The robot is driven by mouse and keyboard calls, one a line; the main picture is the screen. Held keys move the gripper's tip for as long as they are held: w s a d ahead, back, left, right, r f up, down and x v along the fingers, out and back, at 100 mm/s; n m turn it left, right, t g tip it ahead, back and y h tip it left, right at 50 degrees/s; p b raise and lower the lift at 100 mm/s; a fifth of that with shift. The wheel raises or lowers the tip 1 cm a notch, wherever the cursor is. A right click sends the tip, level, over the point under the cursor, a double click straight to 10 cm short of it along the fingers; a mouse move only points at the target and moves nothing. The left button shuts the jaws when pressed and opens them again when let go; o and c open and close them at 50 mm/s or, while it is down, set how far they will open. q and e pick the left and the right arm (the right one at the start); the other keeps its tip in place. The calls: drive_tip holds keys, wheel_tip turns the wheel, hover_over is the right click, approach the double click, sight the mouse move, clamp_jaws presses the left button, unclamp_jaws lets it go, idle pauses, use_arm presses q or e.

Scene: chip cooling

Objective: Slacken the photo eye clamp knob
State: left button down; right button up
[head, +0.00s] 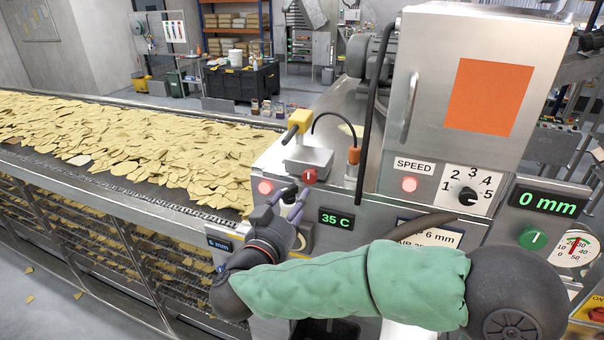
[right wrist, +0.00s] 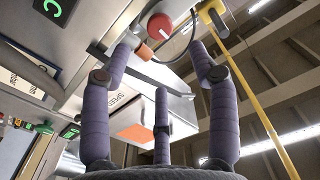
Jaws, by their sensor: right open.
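The red clamp knob (head: 309,175) sits on the front of a grey metal block (head: 307,158), below the yellow photo eye (head: 299,121). In the right wrist view the red knob (right wrist: 160,27) lies ahead, beyond the fingertips and between the two outer fingers. My right gripper (head: 288,203) is just below and left of the knob in the head view. Its purple fingers (right wrist: 163,45) are spread open and empty, and I see no contact with the knob. My left gripper is in neither view.
An orange-capped sensor (head: 353,156) with a black cable stands right of the block. A red lamp (head: 265,187) and a 35 C display (head: 335,219) flank the gripper. The conveyor (head: 150,203) with chips runs left. The steel cabinet (head: 470,90) stands right.

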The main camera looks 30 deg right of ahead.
sight(308, 178)
drive_tip(key=p+x, duration=0.1)
drive_tip(key=x, duration=0.9)
drive_tip(key=shift+a+p, duration=0.1)
drive_tip(key=shift+p, duration=0.3)
drive_tip(key=c, duration=1.1)
